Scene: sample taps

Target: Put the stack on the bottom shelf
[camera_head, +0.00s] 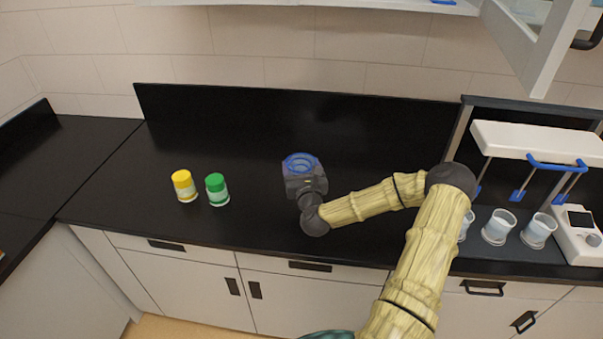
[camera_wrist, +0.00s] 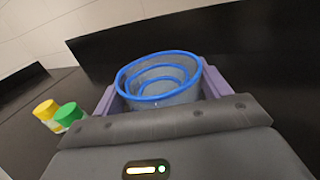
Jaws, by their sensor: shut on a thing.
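The stack (camera_head: 300,160) is a set of nested clear cups with blue rims, over the black counter. It also shows in the wrist view (camera_wrist: 160,80), upright or nearly so, between the purple fingers. My gripper (camera_head: 302,172) is shut on the stack. The lower part of the stack is hidden behind my gripper, so I cannot tell whether it touches the counter. Part of a raised cabinet or shelf (camera_head: 430,8) shows at the top right, with something blue on it. I cannot tell which shelf level this is.
A yellow-lidded jar (camera_head: 184,186) and a green-lidded jar (camera_head: 217,190) stand left of my gripper. A white tap apparatus (camera_head: 535,142) with blue levers and several cups (camera_head: 499,227) stands at the right. An open cabinet door (camera_head: 535,45) hangs at the upper right. The counter's middle back is clear.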

